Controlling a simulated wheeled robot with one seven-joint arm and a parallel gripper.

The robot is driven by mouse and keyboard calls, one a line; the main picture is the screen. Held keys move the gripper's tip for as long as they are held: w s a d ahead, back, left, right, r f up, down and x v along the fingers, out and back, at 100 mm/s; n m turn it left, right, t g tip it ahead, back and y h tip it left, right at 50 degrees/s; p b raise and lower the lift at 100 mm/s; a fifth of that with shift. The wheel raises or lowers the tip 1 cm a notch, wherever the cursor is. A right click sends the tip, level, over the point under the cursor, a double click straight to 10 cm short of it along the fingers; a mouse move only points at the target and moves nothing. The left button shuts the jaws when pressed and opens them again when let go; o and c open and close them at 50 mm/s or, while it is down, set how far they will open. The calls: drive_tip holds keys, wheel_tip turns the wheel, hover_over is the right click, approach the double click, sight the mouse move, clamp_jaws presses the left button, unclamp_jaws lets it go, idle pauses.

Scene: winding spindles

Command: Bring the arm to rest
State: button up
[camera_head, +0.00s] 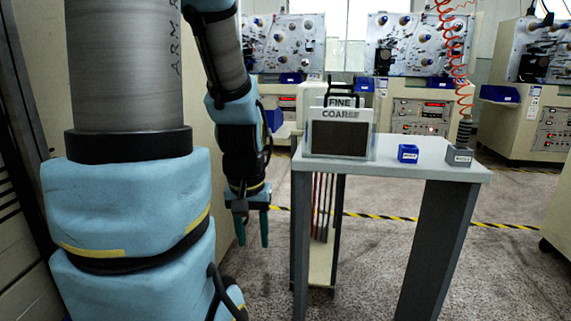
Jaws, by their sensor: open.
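My arm (128,65) fills the left of the head view, with large blue and grey links close to the camera. Its far part bends down behind them and ends in my gripper (253,229). The gripper points straight down, with two dark green fingers apart and nothing between them. It hangs left of the small table (432,158), with its fingertips below the level of the tabletop and clear of the table leg.
On the table stand a box labelled FINE and COARSE (338,136), a small blue bin (408,153) and a grey holder (459,156) with a dark tool on a red coiled hose (452,45). Winding machines (415,45) line the back. Yellow-black tape (375,215) crosses the floor.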

wheel_tip(320, 180, up, 13)
drive_tip(key=p, duration=1.1)
drive_tip(key=shift+p, duration=0.4)
drive_tip(key=shift+c, duration=0.2)
